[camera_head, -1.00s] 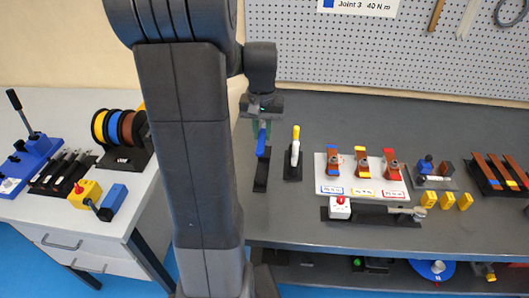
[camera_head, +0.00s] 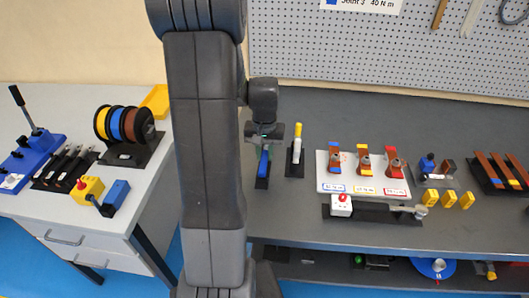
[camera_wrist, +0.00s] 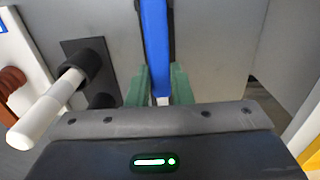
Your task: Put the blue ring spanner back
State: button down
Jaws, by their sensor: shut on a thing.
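The blue ring spanner (camera_head: 264,162) is in my gripper (camera_head: 263,136), seen in the head view over a narrow black stand (camera_head: 261,184) on the grey bench. In the wrist view its blue handle (camera_wrist: 155,40) stands between the two green fingers of my gripper (camera_wrist: 159,86), which are shut on it. The handle looks upright in the head view. Its ring end is hidden, and I cannot tell whether the spanner touches the stand.
A white tool with a yellow tip (camera_head: 297,140) stands in its own black stand close on the right. Farther right are a white board (camera_head: 350,183) with coloured fixtures and a torque-wrench-like tool (camera_head: 370,211). A pegboard (camera_head: 400,60) rises behind the bench (camera_head: 300,105).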

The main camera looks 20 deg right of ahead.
aim_at(265, 156)
jog(key=shift+f, duration=0.35)
jog(key=c, duration=1.3)
grip_release()
jog(key=shift+r, duration=0.1)
notch_tip(265, 156, up, 13)
jog(key=shift+f, duration=0.2)
